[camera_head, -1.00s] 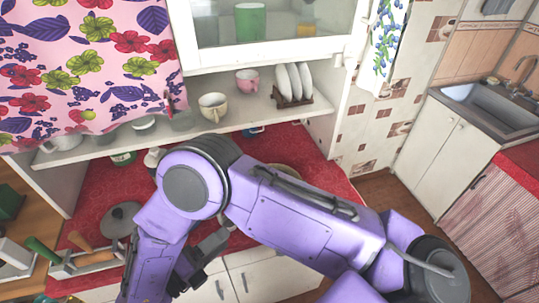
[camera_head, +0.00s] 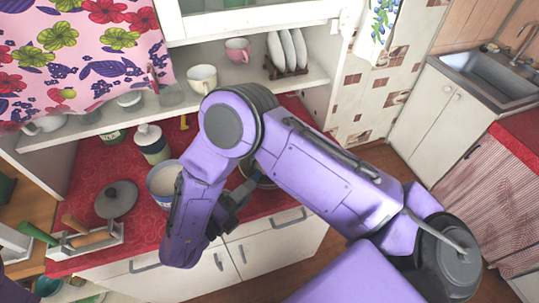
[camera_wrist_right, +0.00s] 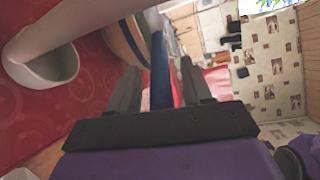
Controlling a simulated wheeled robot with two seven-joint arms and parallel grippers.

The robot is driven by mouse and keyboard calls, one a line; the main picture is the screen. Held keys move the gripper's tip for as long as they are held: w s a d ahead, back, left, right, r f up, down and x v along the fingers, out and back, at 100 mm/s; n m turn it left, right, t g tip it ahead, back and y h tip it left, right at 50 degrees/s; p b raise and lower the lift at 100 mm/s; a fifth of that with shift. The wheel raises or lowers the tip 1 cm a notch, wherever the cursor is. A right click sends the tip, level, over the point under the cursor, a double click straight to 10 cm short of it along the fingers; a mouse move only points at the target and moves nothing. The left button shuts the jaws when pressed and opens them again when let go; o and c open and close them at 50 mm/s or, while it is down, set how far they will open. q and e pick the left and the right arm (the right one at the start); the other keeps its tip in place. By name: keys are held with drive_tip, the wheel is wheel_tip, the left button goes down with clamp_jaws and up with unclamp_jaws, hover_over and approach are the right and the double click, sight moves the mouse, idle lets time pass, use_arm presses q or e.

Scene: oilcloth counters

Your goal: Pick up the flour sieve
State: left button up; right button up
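The flour sieve appears to be the round, wooden-rimmed thing (camera_wrist_right: 126,42) beyond my fingers in the right wrist view. In the head view only part of a round rim (camera_head: 266,182) shows behind my arm. A dark blue bar (camera_wrist_right: 160,72), seemingly its handle, runs between the fingers of my right gripper (camera_wrist_right: 160,85). Narrow gaps show on both sides of the bar, so the gripper is open around it. In the head view my right gripper (camera_head: 238,196) is low over the red counter, partly hidden by my forearm. My left gripper is out of view.
On the red counter (camera_head: 135,225) stand a white pot (camera_head: 163,180), a lidded jar (camera_head: 152,145), a grey lid (camera_head: 116,199) and a utensil box (camera_head: 85,243). A shelf above bears cups (camera_head: 202,78) and plates. White drawers lie below the counter's front edge.

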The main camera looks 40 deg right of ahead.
drive_tip(key=shift+s+a+r, duration=0.1)
drive_tip(key=shift+s+a, duration=0.05)
drive_tip(key=shift+a, duration=0.15)
clamp_jaws()
drive_tip(key=shift+d, duration=0.2)
drive_tip(key=shift+w+r, duration=0.15)
drive_tip(key=shift+w, duration=0.05)
wheel_tip(320, 180, up, 10)
drive_tip(key=shift+s+f+b, duration=0.15)
drive_tip(key=shift+b, duration=1.1)
drive_tip(key=shift+f, duration=0.1)
drive_tip(key=shift+a+f+b, duration=0.1)
drive_tip(key=shift+f+b, duration=1.45)
drive_tip(key=shift+f, duration=0.5)
